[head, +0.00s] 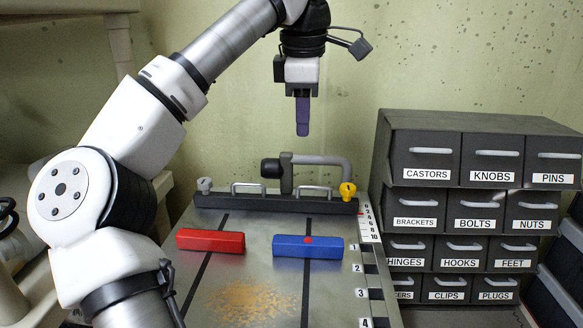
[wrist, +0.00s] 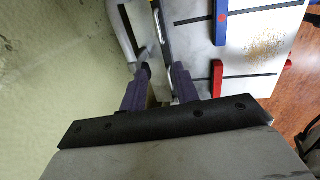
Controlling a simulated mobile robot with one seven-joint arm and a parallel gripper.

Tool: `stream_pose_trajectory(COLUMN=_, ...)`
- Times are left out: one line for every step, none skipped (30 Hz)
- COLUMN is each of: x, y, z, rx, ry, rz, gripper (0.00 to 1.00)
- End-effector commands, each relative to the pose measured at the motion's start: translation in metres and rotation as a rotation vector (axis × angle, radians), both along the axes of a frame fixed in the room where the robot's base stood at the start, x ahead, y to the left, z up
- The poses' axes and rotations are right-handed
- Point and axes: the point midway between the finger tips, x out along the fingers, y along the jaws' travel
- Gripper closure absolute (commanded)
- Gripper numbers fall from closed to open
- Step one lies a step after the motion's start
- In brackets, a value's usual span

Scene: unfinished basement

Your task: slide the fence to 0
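A long dark bar, which looks like the fence (head: 275,203), lies across the back of a grey metal table (head: 215,275). It carries low metal handles and a yellow knob (head: 347,191) at its right end. A small numbered scale (head: 369,222) runs along the right edge near that end; I cannot read its 0 clearly. My gripper (head: 302,133) points down, above and behind the bar, apart from it. In the wrist view, its two purple fingers (wrist: 160,72) are spread with nothing between them, and part of the bar shows beyond.
A dark bracket with a grey curved tube (head: 318,160) rises behind the bar. A red block (head: 210,240) and a blue block (head: 308,246) lie on the table, with sawdust (head: 252,300) in front. Labelled drawers (head: 478,158) stand at right; a wall is close behind.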

Motion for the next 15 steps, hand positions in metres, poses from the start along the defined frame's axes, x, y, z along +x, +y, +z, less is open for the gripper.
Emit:
stream_pose_trajectory(x=0.0, y=-0.001, z=-0.002, rx=0.001, ry=0.001, rz=-0.002, gripper=0.69)
stream_pose_trajectory(x=0.001, y=-0.001, z=-0.003, rx=0.001, ry=0.002, rz=-0.002, gripper=0.69)
stream_pose_trajectory(x=0.001, y=-0.001, z=-0.006, rx=0.002, ry=0.002, rz=-0.003, gripper=0.69)
stream_pose_trajectory(x=0.002, y=-0.001, z=-0.01, rx=0.002, ry=0.003, rz=-0.003, gripper=0.69)
stream_pose_trajectory(x=0.003, y=-0.001, z=-0.014, rx=0.002, ry=0.003, rz=-0.003, gripper=0.69)
stream_pose_trajectory(x=0.004, y=-0.001, z=-0.019, rx=0.001, ry=0.004, rz=-0.003, gripper=0.69)
stream_pose_trajectory(x=0.005, y=-0.001, z=-0.024, rx=0.0, ry=0.004, rz=-0.004, gripper=0.69)
stream_pose_trajectory(x=0.006, y=-0.001, z=-0.03, rx=0.0, ry=0.004, rz=-0.004, gripper=0.69)
stream_pose_trajectory(x=0.007, y=-0.001, z=-0.038, rx=0.0, ry=0.005, rz=-0.005, gripper=0.69)
stream_pose_trajectory(x=0.008, y=-0.001, z=-0.044, rx=-0.001, ry=0.005, rz=-0.005, gripper=0.69)
stream_pose_trajectory(x=0.01, y=-0.001, z=-0.05, rx=-0.001, ry=0.005, rz=-0.004, gripper=0.69)
stream_pose_trajectory(x=0.011, y=-0.001, z=-0.058, rx=-0.001, ry=0.005, rz=-0.005, gripper=0.69)
stream_pose_trajectory(x=0.012, y=-0.001, z=-0.064, rx=-0.002, ry=0.005, rz=-0.005, gripper=0.69)
stream_pose_trajectory(x=0.013, y=-0.001, z=-0.07, rx=-0.001, ry=0.004, rz=-0.005, gripper=0.69)
stream_pose_trajectory(x=0.015, y=-0.001, z=-0.078, rx=-0.002, ry=0.005, rz=-0.005, gripper=0.69)
